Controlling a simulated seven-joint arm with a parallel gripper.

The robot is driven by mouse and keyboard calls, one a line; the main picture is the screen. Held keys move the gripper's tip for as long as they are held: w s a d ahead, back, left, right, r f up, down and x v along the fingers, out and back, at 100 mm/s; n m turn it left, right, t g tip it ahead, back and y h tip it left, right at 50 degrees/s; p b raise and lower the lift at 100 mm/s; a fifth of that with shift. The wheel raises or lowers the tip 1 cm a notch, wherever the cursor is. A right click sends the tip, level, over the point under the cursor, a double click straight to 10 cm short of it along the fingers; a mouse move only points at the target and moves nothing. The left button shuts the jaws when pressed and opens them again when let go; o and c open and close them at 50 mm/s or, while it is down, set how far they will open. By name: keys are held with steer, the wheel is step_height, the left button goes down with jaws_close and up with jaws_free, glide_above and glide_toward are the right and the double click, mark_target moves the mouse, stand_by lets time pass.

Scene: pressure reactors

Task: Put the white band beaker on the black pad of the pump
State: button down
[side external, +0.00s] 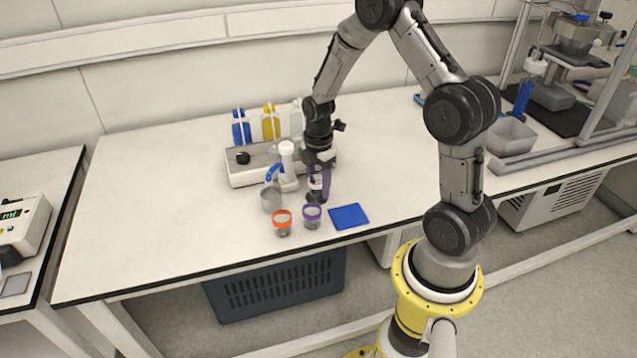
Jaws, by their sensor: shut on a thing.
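My gripper (318,190) points down at the table beside the white-topped stand. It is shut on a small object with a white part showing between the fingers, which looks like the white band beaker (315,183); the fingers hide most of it. I cannot tell whether it touches the table. A white device with a green display, likely the pump (32,222), stands on the separate bench at the far left. A dark flat pad (15,284) lies in front of it, partly cut off by the picture edge.
An orange-rimmed beaker (282,229), a purple-rimmed beaker (312,222) and a grey beaker (271,203) stand close by. A blue pad (348,216) lies to the right. The table's left part is clear; a gap separates the benches.

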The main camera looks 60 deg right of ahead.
steer(key=shift+f, duration=0.1)
jaws_free()
stand_by(0.3)
step_height(320, 180, up, 7)
stand_by(1.0)
